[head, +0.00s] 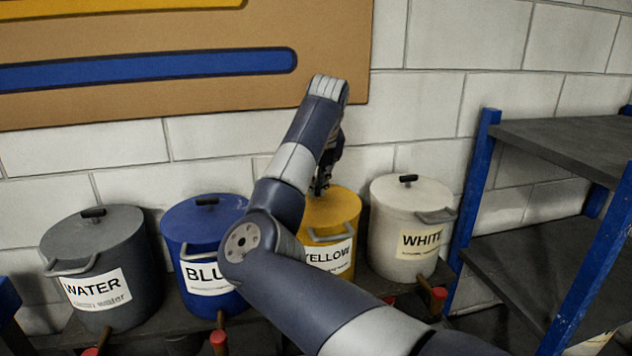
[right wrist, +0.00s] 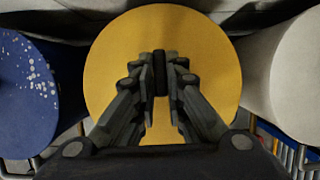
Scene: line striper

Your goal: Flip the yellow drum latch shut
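The yellow drum (head: 338,208) stands between the blue and white drums, partly covered by my right arm. My right gripper (head: 321,184) points down at the top of its lid. In the right wrist view the round yellow lid (right wrist: 113,58) fills the middle. The dark latch (right wrist: 160,76) stands at its centre, between the fingertips of the right gripper (right wrist: 160,82). The fingers are drawn close together with the latch filling the narrow gap, and look shut on it. In the head view the latch is hidden by the gripper. My left gripper is not in view.
A grey water drum (head: 105,260) and a blue drum (head: 190,225) stand to the left, a white drum (head: 405,215) to the right. Each has a dark piece on its lid. A blue-framed shelf (head: 560,140) stands at the right. A block wall is behind.

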